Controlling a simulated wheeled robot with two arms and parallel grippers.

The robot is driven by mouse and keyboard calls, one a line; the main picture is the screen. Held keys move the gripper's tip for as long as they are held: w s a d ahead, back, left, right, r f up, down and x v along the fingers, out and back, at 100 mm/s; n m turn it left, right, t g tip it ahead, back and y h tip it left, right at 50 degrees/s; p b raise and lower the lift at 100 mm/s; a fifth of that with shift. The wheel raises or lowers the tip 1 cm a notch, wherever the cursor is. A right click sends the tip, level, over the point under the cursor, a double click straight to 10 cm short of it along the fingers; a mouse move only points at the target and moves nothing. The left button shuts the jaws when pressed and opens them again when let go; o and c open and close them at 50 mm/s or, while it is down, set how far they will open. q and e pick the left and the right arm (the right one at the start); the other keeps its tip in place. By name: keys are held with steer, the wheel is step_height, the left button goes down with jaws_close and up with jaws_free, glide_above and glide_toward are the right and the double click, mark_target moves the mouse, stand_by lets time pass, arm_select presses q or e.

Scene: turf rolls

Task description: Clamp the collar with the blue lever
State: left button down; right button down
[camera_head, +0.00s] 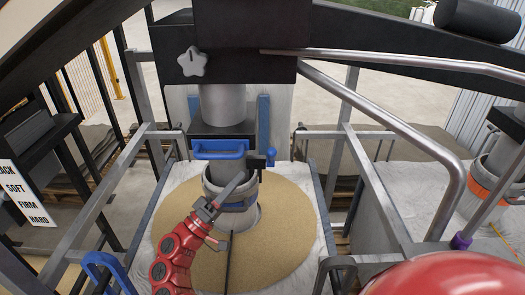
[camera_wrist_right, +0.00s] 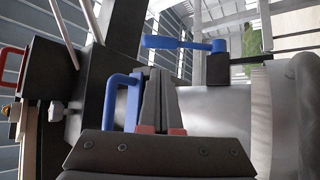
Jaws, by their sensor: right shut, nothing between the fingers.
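A grey collar (camera_head: 216,188) surrounds the lower end of a vertical metal spout above a sandy round surface. A small blue lever (camera_head: 270,157) sits beside a dark block at the right of the spout. The blue lever also shows in the right wrist view (camera_wrist_right: 183,44), beyond the fingers. My right gripper (camera_head: 239,180) reaches in from below, in front of the collar. Its fingers (camera_wrist_right: 158,75) are shut together and empty, pointing up toward the lever but apart from it in the wrist picture. Contact with the collar cannot be told. My left gripper is not in view.
A blue U-shaped handle (camera_head: 218,149) crosses the spout's front above the collar; it stands close left of the fingers in the wrist view (camera_wrist_right: 112,97). Metal rails (camera_head: 345,105) frame the station. A white star knob (camera_head: 192,62) is on the dark beam above.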

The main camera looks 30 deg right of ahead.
mark_target(271, 157)
steer(key=shift+d, duration=0.1)
steer(key=p+x, duration=0.1)
steer(key=x, duration=0.9)
steer(key=shift+p, duration=0.35)
steer(key=shift+f, duration=0.1)
